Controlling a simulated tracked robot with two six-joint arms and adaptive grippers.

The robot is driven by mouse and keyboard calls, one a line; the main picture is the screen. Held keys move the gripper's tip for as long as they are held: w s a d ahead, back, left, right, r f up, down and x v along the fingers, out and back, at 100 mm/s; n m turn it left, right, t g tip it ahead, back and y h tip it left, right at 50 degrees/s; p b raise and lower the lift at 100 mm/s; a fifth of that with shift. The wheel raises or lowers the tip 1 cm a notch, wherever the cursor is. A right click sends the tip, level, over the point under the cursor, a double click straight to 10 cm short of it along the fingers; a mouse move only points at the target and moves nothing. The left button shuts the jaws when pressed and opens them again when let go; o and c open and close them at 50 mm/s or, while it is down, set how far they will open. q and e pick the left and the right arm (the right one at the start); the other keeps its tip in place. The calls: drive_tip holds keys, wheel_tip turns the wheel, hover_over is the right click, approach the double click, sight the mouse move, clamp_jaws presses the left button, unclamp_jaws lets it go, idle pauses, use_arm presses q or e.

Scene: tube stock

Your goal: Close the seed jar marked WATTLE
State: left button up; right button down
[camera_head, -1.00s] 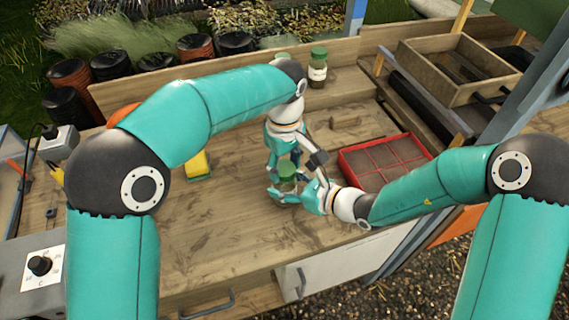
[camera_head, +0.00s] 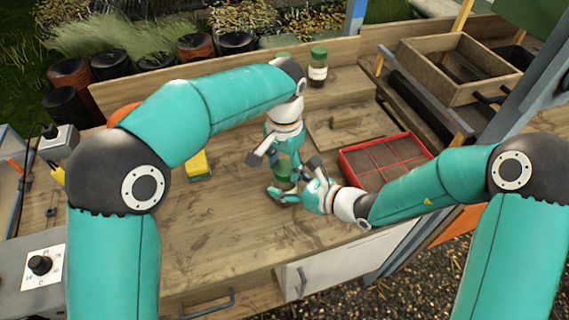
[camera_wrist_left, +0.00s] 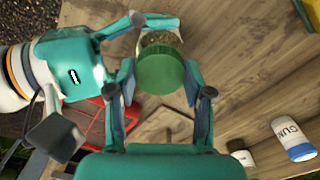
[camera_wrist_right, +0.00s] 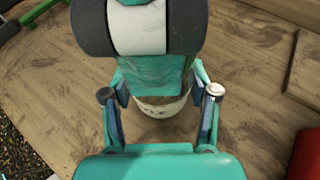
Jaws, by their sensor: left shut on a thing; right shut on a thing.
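The seed jar (camera_head: 284,185) stands upright on the bench between my two grippers. Its green lid (camera_wrist_left: 160,71) is at the jar's mouth in the left wrist view, with clear glass showing behind it; I cannot tell how tightly it sits. My left gripper (camera_wrist_left: 161,80) comes from above and is shut on the lid, one finger on each side. My right gripper (camera_wrist_right: 160,92) is shut around the jar body from the side. The white label (camera_wrist_right: 163,108) shows in the right wrist view, but its word is mostly hidden.
A red divided tray (camera_head: 345,165) lies right of the grippers. A yellow sponge (camera_head: 197,166) lies left. The bench front (camera_head: 215,235) is clear.

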use_arm(q)
drive_tip(key=m, duration=0.5)
drive_tip(key=shift+a+m, duration=0.1)
drive_tip(key=shift+m, duration=0.2)
drive_tip(key=o, duration=1.3)
drive_tip(key=shift+r, duration=2.25)
drive_tip(key=shift+c, duration=0.5)
